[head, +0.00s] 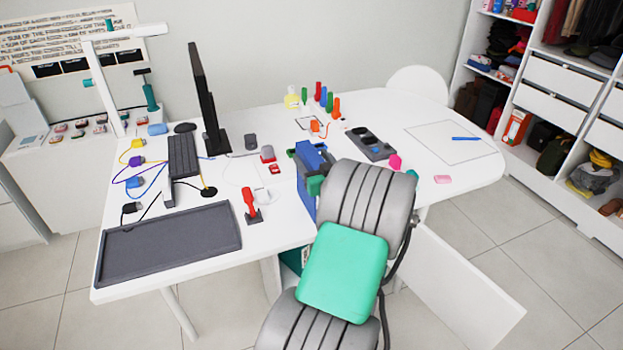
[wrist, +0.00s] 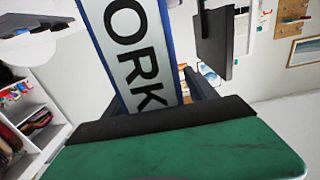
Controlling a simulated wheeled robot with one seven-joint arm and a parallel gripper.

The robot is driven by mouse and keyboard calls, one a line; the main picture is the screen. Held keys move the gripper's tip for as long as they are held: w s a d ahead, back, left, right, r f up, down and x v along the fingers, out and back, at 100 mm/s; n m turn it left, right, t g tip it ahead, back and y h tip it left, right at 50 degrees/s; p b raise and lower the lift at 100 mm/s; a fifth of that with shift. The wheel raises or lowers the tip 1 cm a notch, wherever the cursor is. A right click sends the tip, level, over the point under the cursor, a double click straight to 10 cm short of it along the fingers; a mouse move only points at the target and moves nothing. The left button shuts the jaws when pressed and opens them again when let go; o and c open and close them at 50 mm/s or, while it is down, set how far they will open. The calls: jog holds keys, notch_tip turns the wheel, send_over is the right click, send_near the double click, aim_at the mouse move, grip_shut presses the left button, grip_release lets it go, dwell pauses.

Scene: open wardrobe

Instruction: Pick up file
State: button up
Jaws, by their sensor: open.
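The file is blue with a white spine label; in the wrist view the label (wrist: 128,50) reads "ORK", with the rest cut off. In the head view the blue file (head: 308,158) stands on the white table near its front edge, partly hidden by my arm. My gripper (wrist: 155,88), with a green body and dark fingers, is open right at the file.
The white table (head: 273,228) carries a dark tray (head: 170,245), a monitor (head: 207,100), a red-handled stamp (head: 250,205) and a dark grey holder (head: 371,144) close to the file. Shelves (head: 560,75) stand at the right.

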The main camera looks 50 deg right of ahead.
grip_shut()
dwell(0.7)
